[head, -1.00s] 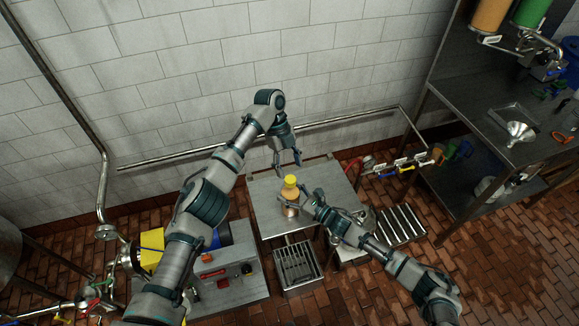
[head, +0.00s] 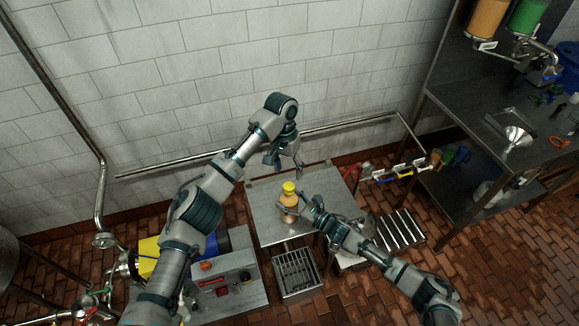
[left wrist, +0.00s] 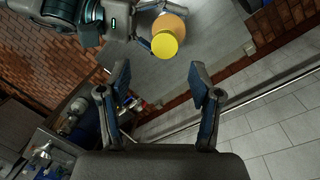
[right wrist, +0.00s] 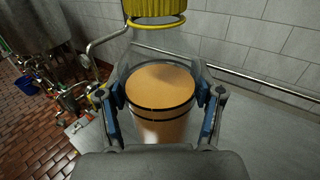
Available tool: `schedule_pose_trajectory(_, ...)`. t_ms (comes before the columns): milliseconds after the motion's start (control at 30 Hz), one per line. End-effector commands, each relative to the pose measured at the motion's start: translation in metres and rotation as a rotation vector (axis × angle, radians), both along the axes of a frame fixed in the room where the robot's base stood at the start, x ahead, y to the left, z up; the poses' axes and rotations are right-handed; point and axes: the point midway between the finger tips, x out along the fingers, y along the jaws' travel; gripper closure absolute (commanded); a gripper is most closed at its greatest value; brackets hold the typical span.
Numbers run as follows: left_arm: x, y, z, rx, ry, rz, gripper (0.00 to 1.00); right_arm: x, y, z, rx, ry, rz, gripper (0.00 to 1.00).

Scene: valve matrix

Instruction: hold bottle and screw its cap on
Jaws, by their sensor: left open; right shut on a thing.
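The bottle (head: 288,204) is clear with orange contents and stands upright over the metal table; I cannot tell whether it touches the top. It also shows in the right wrist view (right wrist: 160,105). A yellow cap (head: 289,187) sits at its mouth; how tightly it sits cannot be told. The cap also shows in the left wrist view (left wrist: 165,45). My right gripper (head: 299,213) is shut around the bottle's body, with its fingers on both sides in the right wrist view (right wrist: 163,95). My left gripper (head: 283,173) is open and empty, above and beside the cap, apart from it.
The metal table (head: 265,222) has bare room left of the bottle. A wall rail (head: 335,127) runs behind it. A drain grate (head: 297,270) lies in front, and a control box (head: 225,285) stands at left. Shelving (head: 480,130) stands at right.

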Motion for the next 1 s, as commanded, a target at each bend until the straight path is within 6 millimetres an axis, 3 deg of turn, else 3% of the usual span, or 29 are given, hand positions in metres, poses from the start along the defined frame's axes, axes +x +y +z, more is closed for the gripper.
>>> schedule_pose_trajectory(300,-0.0024,-0.0017,0.0068,0.117,-0.034,0.750,0.36,-0.0001,-0.0004,-0.0012,-0.001,0.002,-0.001,1.00)
schedule_pose_trajectory(500,-0.0039,-0.0028,0.0095,0.143,-0.052,1.071,0.36,0.0000,-0.0005,-0.0012,-0.002,0.001,-0.001,1.00)
schedule_pose_trajectory(700,-0.0045,-0.0033,0.0103,0.149,-0.059,1.196,0.36,0.0001,-0.0006,-0.0011,-0.002,0.001,-0.001,1.00)
schedule_pose_trajectory(1000,-0.0045,-0.0033,0.0103,0.150,-0.060,1.204,0.36,0.0001,-0.0007,-0.0011,-0.002,0.001,-0.001,1.00)
